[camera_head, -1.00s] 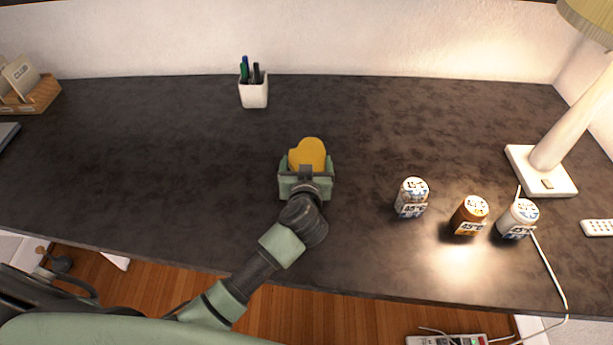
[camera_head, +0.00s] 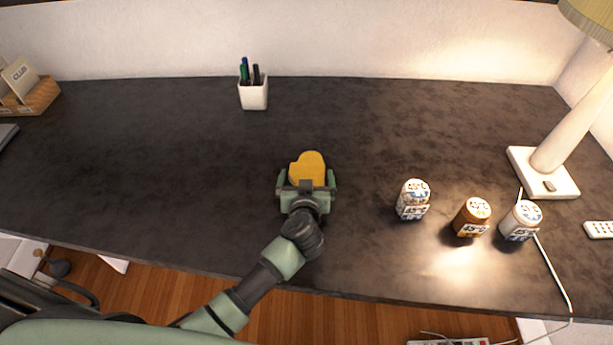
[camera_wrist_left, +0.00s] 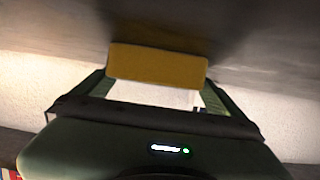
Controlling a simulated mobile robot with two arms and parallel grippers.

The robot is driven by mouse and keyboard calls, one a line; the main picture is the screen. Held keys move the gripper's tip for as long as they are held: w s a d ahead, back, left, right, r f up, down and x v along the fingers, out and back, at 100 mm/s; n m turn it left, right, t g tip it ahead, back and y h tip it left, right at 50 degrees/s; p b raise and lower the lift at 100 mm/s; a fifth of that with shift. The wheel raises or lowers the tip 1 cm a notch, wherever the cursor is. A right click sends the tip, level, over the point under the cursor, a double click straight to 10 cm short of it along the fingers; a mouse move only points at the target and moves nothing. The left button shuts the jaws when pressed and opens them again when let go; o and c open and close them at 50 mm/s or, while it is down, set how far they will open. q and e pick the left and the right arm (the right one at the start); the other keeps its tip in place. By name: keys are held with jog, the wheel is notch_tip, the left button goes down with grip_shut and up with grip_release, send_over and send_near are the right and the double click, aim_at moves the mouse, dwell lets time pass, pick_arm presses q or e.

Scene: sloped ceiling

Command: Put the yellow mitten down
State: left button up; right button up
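The yellow mitten (camera_head: 308,169) is at the middle of the dark desk, its rounded end toward the wall. It also shows in the left wrist view (camera_wrist_left: 157,64) as a flat yellow edge between the fingers. My left gripper (camera_head: 308,182) is around its near part, one finger on each side. The fingers look spread, with narrow gaps beside the mitten in the head view. The body of the gripper hides the mitten's near end, and I cannot tell whether its underside touches the desk. My right gripper is not in view.
A white pen cup (camera_head: 254,95) stands at the back. Three jars, one patterned (camera_head: 413,203), one brown (camera_head: 472,219) and one white (camera_head: 520,222), stand to the right, before a lamp (camera_head: 543,172). A wooden holder (camera_head: 38,98) is far left. The desk left of the mitten is clear.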

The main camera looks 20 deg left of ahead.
pick_arm(q)
jog(key=shift+r, duration=0.1)
jog(key=v, duration=1.2)
jog(key=shift+s+p, duration=0.1)
jog(key=shift+p, duration=0.3)
